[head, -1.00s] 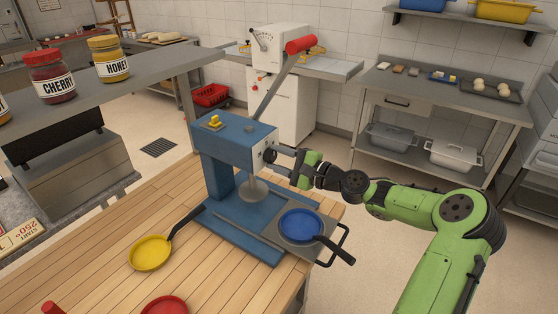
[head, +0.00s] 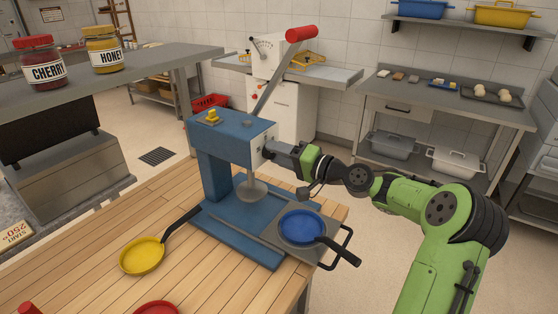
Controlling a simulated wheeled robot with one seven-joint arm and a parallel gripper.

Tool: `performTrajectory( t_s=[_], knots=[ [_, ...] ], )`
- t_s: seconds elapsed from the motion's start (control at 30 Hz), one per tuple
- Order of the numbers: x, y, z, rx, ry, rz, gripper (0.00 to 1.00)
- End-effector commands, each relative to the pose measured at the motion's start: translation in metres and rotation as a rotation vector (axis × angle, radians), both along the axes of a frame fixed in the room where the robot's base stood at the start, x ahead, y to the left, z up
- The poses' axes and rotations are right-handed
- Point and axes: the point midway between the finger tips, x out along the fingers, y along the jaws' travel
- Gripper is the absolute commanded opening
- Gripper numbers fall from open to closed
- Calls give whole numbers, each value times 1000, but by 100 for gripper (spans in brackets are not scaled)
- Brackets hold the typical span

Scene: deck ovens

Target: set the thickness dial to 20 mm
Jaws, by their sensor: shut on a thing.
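A blue press (head: 222,150) with a long red-handled lever (head: 272,82) stands on the wooden table. The thickness dial (head: 268,149) is a small dark knob on the press head's right end face, mostly hidden by my gripper. My gripper (head: 274,149) comes in from the right, roughly level, and its jaws are shut on the dial. The dial's marks and pointer are too small and covered to read.
A blue pan (head: 301,227) sits on the plate at the press's right, below my gripper. A yellow pan (head: 142,256) lies on the table (head: 205,270) at left. A white machine (head: 288,105) stands behind. Open floor lies right of the table.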

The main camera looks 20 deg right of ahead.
Motion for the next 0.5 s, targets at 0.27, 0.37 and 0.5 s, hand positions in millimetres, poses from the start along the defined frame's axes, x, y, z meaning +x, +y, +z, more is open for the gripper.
performTrajectory(
  t_s=[0.27, 0.37, 0.5],
  knots=[
    [0, 0, -3, -98, -60, 1, 11],
    [0, 0, -2, -115, -71, 1, 11],
    [0, 0, -2, -127, -77, 1, 11]
  ],
)
